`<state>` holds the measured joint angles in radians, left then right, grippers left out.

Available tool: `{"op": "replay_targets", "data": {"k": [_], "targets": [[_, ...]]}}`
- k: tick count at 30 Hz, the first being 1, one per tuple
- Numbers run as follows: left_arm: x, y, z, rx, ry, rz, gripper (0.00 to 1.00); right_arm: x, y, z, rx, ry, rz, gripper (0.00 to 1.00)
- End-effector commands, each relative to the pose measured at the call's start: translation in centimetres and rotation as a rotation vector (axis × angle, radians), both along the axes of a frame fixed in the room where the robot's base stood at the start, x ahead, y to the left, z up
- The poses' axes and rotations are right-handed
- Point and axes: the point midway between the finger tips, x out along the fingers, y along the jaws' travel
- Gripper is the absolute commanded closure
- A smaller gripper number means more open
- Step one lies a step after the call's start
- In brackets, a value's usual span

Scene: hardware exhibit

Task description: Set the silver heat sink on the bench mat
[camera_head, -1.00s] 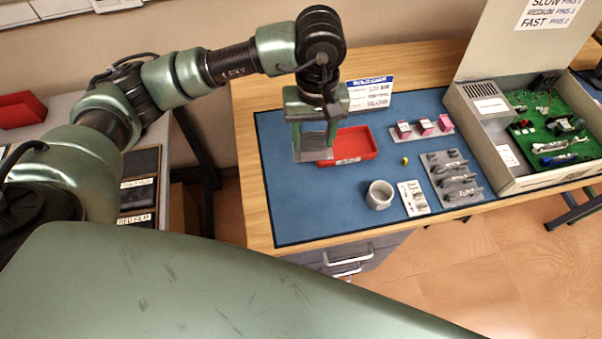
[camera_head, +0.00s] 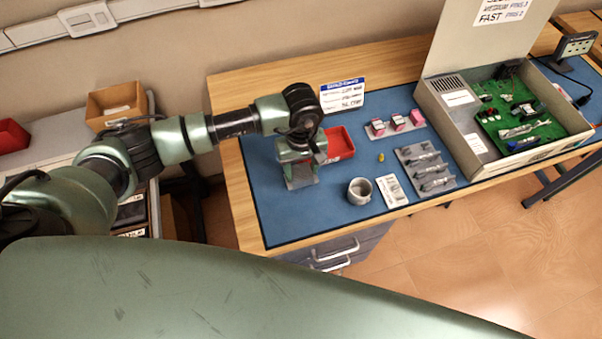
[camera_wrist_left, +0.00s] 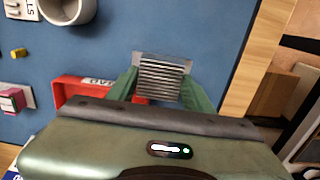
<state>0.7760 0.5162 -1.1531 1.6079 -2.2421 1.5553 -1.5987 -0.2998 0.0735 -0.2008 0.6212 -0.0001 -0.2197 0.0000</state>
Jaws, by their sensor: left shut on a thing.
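The silver heat sink (camera_wrist_left: 163,78), a finned grey block, sits between the two green fingers of my left gripper (camera_wrist_left: 160,92) in the left wrist view. The gripper is shut on it. In the head view the left gripper (camera_head: 299,176) points down over the left part of the blue bench mat (camera_head: 275,220), and the heat sink is at its fingertips, low over the mat or touching it; I cannot tell which. The gripper hides part of the heat sink there. My right gripper is in neither view.
A red tray (camera_head: 340,142) is close beside the gripper. A grey cup (camera_head: 360,190), white labelled strip (camera_head: 393,190), slotted grey holder (camera_head: 428,168) and pink-topped blocks (camera_head: 397,122) lie to the right. An open case (camera_head: 470,140) stands farther right. The mat's front left is clear.

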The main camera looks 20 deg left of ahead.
Motion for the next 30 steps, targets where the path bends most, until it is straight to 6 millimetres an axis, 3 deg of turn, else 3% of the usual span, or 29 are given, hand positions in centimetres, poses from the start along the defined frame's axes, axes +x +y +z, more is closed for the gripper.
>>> {"op": "replay_targets", "data": {"k": [9,20,21,23,30], "targets": [[-0.1,0.0,-3.9,0.0,0.001,0.0,0.72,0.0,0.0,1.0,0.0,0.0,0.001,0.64],[0.0,0.0,-4.4,0.001,-0.001,-0.001,0.72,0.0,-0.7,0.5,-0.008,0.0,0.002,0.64],[0.0,0.1,-4.3,0.001,0.001,-0.001,0.41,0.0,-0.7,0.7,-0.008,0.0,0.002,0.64],[-0.1,0.0,-4.2,0.001,0.001,-0.001,0.28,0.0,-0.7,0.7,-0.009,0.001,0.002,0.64],[0.0,0.0,-4.2,0.001,0.001,-0.001,0.28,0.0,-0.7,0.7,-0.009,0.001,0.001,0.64]]}}
